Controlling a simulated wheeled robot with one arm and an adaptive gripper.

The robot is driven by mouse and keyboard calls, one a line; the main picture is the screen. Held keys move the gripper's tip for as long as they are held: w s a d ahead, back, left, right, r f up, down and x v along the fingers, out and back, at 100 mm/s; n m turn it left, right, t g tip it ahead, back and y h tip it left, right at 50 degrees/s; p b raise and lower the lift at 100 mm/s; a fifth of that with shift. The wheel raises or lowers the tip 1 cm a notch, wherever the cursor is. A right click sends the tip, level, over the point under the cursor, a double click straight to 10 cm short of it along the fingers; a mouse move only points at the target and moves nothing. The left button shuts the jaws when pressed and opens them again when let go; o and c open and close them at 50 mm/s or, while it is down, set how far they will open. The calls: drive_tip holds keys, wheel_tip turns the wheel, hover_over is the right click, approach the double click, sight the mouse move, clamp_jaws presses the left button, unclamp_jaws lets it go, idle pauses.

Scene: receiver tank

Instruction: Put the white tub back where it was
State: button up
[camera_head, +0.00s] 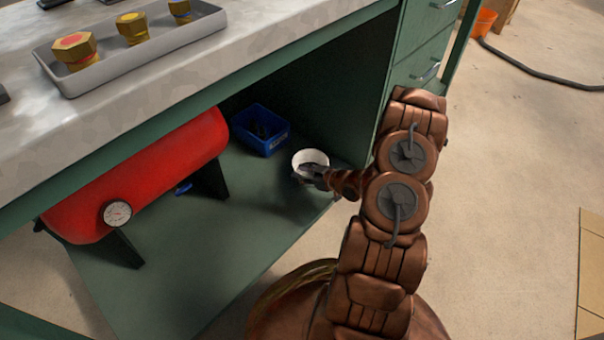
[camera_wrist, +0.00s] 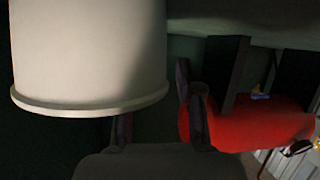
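The white tub (camera_head: 311,157) is upright on or just above the green lower shelf (camera_head: 255,215), near its right end; I cannot tell whether its base touches. In the wrist view the tub (camera_wrist: 88,50) is large and close at upper left, its rim toward the bottom of the picture. My gripper (camera_head: 318,176) is at the tub's near right rim. In the wrist view the gripper (camera_wrist: 158,112) has its fingers apart: one passes behind the rim and is partly hidden, the other is outside the wall with a gap showing.
A blue bin (camera_head: 259,130) stands behind and left of the tub. A red tank (camera_head: 150,170) with a gauge lies on the left of the shelf. The green drawer cabinet (camera_head: 420,45) is on the right and the worktop (camera_head: 250,35) overhangs above. Bare shelf lies in front of the tank.

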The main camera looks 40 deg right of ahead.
drive_tip(key=p+v, duration=0.4)
drive_tip(key=v, duration=0.8)
drive_tip(key=shift+s, duration=0.1)
idle(0.5)
